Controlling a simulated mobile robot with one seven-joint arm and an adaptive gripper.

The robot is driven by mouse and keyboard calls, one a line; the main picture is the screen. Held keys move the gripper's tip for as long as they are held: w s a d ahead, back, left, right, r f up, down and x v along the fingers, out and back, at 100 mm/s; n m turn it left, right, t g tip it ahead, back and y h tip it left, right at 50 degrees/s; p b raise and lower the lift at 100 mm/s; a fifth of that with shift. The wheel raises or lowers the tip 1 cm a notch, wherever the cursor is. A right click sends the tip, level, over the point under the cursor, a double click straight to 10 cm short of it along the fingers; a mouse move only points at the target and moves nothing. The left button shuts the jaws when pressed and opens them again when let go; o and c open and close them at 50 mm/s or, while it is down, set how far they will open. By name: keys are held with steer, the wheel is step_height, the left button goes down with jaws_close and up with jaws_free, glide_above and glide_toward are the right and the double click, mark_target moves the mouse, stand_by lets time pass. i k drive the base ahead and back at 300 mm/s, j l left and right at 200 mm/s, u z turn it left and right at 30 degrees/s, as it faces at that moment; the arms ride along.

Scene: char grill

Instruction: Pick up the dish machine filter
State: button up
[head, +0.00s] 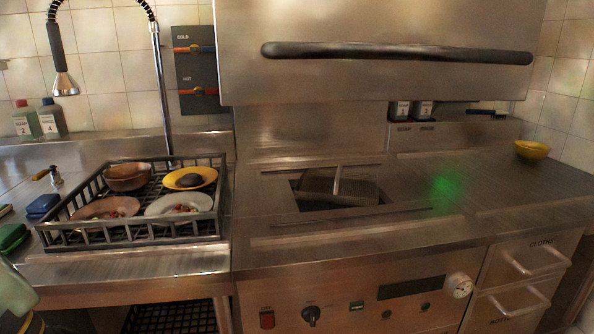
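The dish machine filter (357,190) looks like a dark mesh basket with a light upright handle. It sits in the rectangular opening in the steel top of the dish machine (345,240), below the raised hood. Its lower part is hidden inside the opening. My gripper is not in view. A pale shape at the lower left edge may be part of my arm, but I cannot tell.
The raised hood (385,25) with its long dark handle hangs over the opening. A dark dish rack (130,238) with bowls and plates stands left. A yellow bowl (532,150) sits far right. The steel top right of the opening is mostly clear.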

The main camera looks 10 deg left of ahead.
mark_target(339, 187)
steer(key=i+l+u, duration=0.15)
steer(key=l+u, duration=0.15)
steer(key=l, duration=0.45)
steer(key=l+u, duration=0.25)
steer(key=l, duration=0.5)
steer(key=i+l+u, duration=0.1)
steer(key=l, duration=0.2)
steer(key=i+l+u, duration=0.1)
steer(key=l, duration=0.2)
steer(key=i+l+u, duration=0.1)
steer(key=l, duration=0.25)
steer(key=i+l+u, duration=0.1)
steer(key=l, duration=0.25)
steer(key=i+l, duration=0.15)
steer(key=i, duration=0.15)
steer(key=i+l, duration=0.2)
steer(key=i, duration=0.1)
